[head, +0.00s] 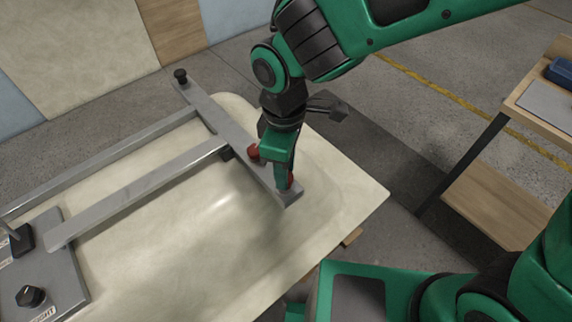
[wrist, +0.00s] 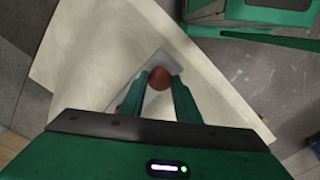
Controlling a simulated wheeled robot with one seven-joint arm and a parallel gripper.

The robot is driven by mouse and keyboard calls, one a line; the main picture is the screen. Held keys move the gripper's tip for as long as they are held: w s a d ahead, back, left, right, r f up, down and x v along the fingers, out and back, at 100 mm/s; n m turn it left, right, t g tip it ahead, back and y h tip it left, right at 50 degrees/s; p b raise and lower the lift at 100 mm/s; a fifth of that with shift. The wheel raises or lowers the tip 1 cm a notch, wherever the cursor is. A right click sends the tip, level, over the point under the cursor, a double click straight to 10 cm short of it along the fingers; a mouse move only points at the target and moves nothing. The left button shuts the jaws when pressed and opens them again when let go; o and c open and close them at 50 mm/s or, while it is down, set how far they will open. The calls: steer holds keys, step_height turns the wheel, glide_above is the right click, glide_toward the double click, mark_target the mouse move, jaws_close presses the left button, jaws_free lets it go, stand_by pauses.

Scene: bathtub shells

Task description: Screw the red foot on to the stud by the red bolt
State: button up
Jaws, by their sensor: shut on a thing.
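The red foot (wrist: 159,78) is a round dark-red piece between my fingertips in the wrist view. My gripper points down and is shut on the foot. The stud is hidden, so I cannot tell whether the foot is on it. The red bolt (head: 254,154) shows just left of my gripper, by the crossbar, partly covered.
The cream bathtub shell (head: 345,195) lies under the grey frame. A black foot (head: 180,75) stands at the crossbar's far end. A grey plate with a black knob (head: 30,296) is at lower left. A wooden bench (head: 545,110) stands at right, with floor between.

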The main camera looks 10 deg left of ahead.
steer(key=shift+w+a+r+m, duration=0.1)
steer(key=shift+m, duration=1)
steer(key=o, duration=1.2)
steer(key=shift+c, duration=0.6)
steer(key=shift+n, duration=0.3)
steer(key=n, duration=1.2)
steer(key=shift+n, duration=0.4)
